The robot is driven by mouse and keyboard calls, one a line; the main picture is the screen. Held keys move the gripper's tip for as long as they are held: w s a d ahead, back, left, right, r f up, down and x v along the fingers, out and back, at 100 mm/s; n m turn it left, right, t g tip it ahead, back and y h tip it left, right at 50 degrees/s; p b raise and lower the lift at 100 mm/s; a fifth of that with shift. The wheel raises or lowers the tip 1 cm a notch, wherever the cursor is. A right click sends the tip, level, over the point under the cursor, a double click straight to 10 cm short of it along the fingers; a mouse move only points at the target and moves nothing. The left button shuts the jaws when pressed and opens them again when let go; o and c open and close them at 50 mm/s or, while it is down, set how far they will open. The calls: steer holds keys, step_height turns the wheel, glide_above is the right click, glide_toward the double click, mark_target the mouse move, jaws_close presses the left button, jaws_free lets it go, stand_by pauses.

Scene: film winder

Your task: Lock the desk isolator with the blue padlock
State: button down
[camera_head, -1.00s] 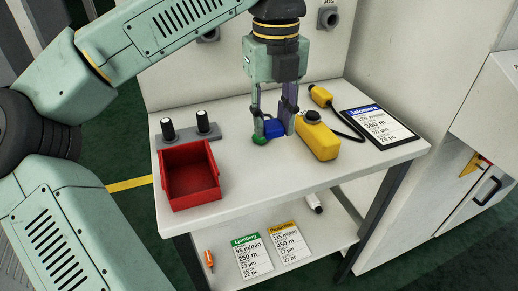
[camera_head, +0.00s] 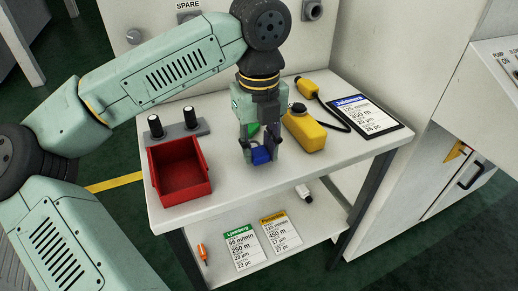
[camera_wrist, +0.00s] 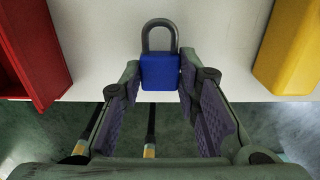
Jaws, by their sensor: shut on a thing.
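My gripper (camera_head: 261,153) is shut on the blue padlock (camera_head: 262,156), close to the front part of the white desk top. In the wrist view the padlock's blue body (camera_wrist: 160,73) sits between the fingertips, and its grey shackle (camera_wrist: 160,30) points away from the gripper, appearing closed. Whether the padlock touches the desk is hard to tell. I cannot clearly make out the desk isolator; a yellow part (camera_head: 455,150) shows on the cabinet at the right.
A red bin (camera_head: 180,172) stands left of my gripper, below two black knobs on a grey base (camera_head: 178,131). A yellow box (camera_head: 304,130), a yellow corded pendant (camera_head: 306,87) and a label tablet (camera_head: 364,117) are to the right. A lower shelf (camera_head: 285,250) holds cards.

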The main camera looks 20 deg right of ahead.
steer(key=shift+f, duration=0.7)
steer(key=shift+f+b, duration=0.3)
steer(key=c, duration=1.2)
jaws_free()
steer(key=shift+r, duration=0.1)
steer(key=shift+r+p, duration=0.15)
steer(key=shift+p, duration=0.4)
